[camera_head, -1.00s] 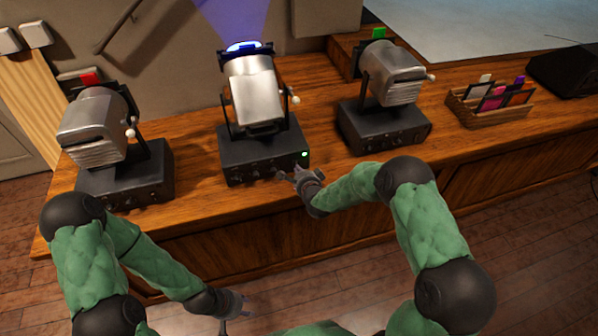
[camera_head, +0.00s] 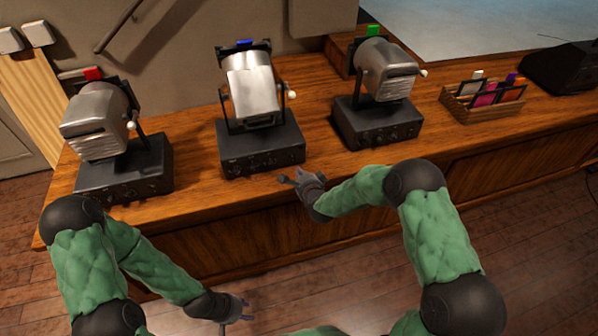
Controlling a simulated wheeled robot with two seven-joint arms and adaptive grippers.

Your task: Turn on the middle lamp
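The middle lamp (camera_head: 252,85) is a silver spotlight on a black base box (camera_head: 262,150) with small knobs on its front. No beam leaves it and no green light shows on its box. A blue marker (camera_head: 245,43) shows at its top. My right gripper (camera_head: 290,177) is just in front of the box's lower right corner, near the desk edge, and appears apart from it. Its fingers are too small to tell open from shut. My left gripper (camera_head: 246,308) is low in front of the desk, open and empty, far from the lamps.
A left lamp (camera_head: 97,122) with a red marker (camera_head: 92,74) and a right lamp (camera_head: 387,72) with a green marker (camera_head: 374,30) flank it, both dark. A wooden rack (camera_head: 485,109) of coloured cards and a black box (camera_head: 562,68) stand further right on the wooden desk (camera_head: 205,192).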

